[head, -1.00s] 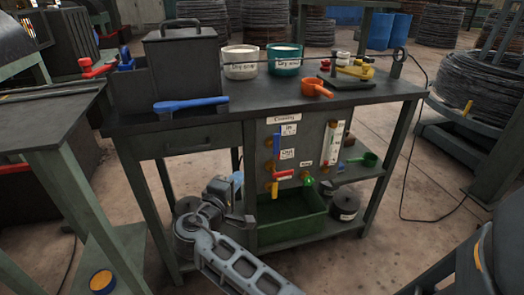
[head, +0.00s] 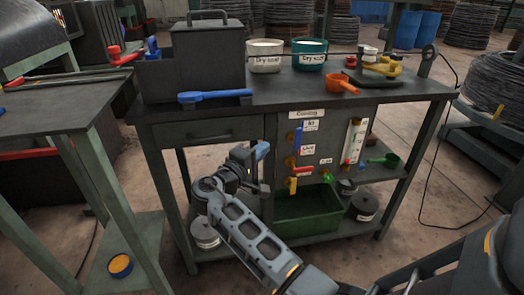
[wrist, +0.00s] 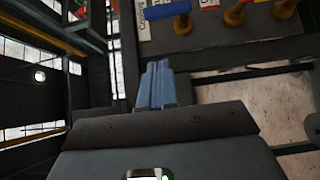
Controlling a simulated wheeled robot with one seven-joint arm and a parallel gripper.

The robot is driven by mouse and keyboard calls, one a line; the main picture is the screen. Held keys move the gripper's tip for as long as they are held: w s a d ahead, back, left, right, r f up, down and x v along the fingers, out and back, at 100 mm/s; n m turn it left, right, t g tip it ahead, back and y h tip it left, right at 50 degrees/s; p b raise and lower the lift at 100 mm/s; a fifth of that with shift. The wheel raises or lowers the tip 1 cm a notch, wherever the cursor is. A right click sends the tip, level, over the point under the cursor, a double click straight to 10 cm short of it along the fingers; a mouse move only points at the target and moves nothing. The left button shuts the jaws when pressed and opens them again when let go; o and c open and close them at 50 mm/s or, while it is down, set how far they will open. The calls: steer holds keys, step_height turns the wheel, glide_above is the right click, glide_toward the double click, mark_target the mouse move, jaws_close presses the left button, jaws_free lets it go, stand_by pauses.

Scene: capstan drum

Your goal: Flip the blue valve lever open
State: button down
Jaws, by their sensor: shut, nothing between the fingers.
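The blue valve lever (head: 298,137) hangs vertically on the dark panel at the front of the workbench, beside a small label. It also shows at the top edge of the wrist view (wrist: 167,10), partly cut off, with a brass valve body next to it. My gripper (head: 262,151) is left of the lever at nearly its height, apart from it. Its blue-grey fingers (wrist: 157,84) are together and empty in the wrist view.
Below the blue lever are a red lever (head: 302,169), a yellow lever (head: 293,186) and a green valve (head: 327,177). A green bin (head: 307,226) stands beneath. The bench top (head: 240,113) overhangs above my gripper. A blue-handled tool (head: 214,97) lies on it.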

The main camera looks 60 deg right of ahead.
mark_target(296, 136)
steer(key=s+d+p, duration=0.1)
steer(key=s+d, duration=0.2)
steer(key=d, duration=0.6)
steer(key=shift+s, duration=0.3)
steer(key=shift+d, duration=0.15)
